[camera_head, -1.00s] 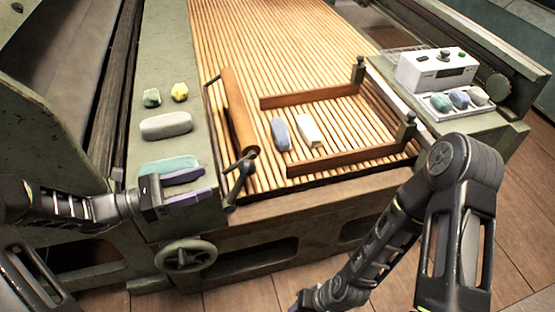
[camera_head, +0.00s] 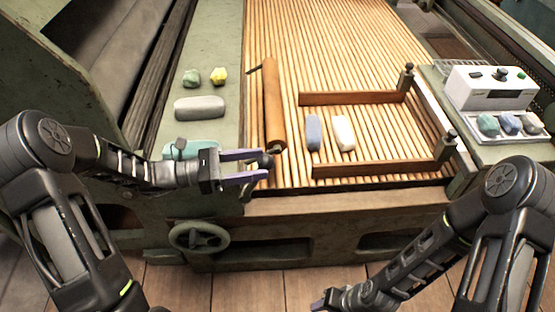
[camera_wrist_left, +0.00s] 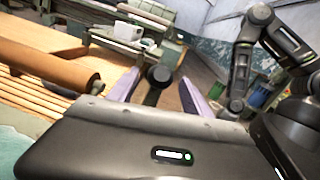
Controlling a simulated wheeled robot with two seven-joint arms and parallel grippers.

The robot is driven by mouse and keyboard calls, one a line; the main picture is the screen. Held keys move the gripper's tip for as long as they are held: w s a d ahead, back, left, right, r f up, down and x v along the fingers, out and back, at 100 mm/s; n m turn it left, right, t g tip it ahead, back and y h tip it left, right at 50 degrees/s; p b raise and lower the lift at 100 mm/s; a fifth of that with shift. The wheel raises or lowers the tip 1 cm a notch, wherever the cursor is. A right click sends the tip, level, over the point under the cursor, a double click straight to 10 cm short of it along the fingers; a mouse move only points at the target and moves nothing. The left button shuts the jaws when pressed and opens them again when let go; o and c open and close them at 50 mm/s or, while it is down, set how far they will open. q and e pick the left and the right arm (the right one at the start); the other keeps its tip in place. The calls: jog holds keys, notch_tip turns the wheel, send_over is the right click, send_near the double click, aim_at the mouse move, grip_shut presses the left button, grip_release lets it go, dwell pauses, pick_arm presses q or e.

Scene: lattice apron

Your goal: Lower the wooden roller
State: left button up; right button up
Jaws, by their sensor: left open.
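The wooden roller (camera_head: 272,105) lies lengthwise on the left side of the slatted bed, and its near end also shows in the left wrist view (camera_wrist_left: 48,66). A dark lever with a round knob (camera_head: 266,160) is at the roller's near end. My left gripper (camera_head: 263,166) is open, with its purple fingers on either side of the knob. In the left wrist view the knob (camera_wrist_left: 159,76) shows between the spread fingers; I cannot tell whether they touch it. My right gripper (camera_head: 326,300) is low at the bottom edge, its jaws unclear.
A wooden frame (camera_head: 350,99) on the slats has a blue block (camera_head: 313,132) and a white block (camera_head: 344,133) inside. A grey slab (camera_head: 200,107) and small stones lie on the left ledge. A white control box (camera_head: 490,88) stands at right. A handwheel (camera_head: 199,237) is below.

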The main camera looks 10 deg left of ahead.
pick_arm(q)
jog(key=x, duration=0.5)
jog(key=shift+w+d, duration=0.1)
jog(key=shift+d, duration=0.25)
jog(key=shift+c, duration=0.5)
grip_shut()
dwell(0.6)
